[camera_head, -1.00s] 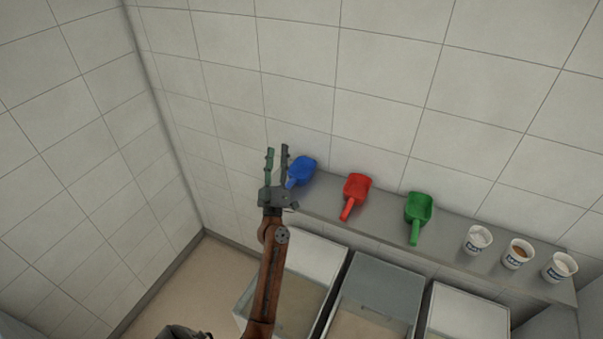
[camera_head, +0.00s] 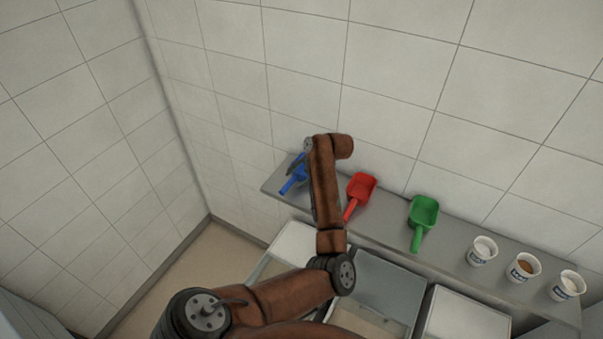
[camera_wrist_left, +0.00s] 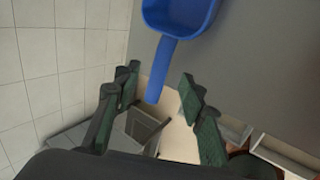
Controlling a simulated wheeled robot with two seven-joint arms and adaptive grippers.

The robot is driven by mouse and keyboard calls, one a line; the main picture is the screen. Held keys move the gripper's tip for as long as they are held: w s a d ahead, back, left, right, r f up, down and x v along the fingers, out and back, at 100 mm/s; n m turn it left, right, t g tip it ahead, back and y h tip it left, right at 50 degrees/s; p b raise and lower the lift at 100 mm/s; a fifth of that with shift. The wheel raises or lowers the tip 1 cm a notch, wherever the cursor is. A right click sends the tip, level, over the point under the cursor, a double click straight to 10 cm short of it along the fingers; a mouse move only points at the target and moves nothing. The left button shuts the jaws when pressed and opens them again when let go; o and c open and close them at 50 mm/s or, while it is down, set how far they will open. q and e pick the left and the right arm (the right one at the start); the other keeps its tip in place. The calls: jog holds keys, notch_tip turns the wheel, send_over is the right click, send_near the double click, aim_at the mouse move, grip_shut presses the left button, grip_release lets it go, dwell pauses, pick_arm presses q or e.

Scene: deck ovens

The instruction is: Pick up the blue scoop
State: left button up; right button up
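The blue scoop (camera_head: 293,179) lies at the left end of the grey shelf, partly hidden by my left arm and gripper in the head view. In the left wrist view the blue scoop (camera_wrist_left: 165,52) has its bowl at the top and its handle pointing down between the fingers. My left gripper (camera_wrist_left: 157,92) is open, with one finger on each side of the handle end and a gap visible on both sides. In the head view the left gripper (camera_head: 298,163) is small and dark at the scoop. My right gripper is not in view.
The grey shelf (camera_head: 455,248) also holds a red scoop (camera_head: 361,187), a green scoop (camera_head: 423,216) and white cups (camera_head: 482,250) to the right.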

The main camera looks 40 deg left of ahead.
aim_at(291, 183)
pick_arm(q)
jog(key=p+x, duration=0.1)
jog(key=x, duration=0.1)
jog(key=p+x, duration=0.1)
jog(key=x, duration=0.1)
jog(key=p+x, duration=0.1)
jog(key=x, duration=0.1)
jog(key=shift+s, duration=0.3)
jog(key=shift+a+f, duration=0.1)
jog(key=shift+f, duration=0.1)
jog(key=shift+c, duration=0.5)
jog(key=c, duration=0.8)
grip_shut()
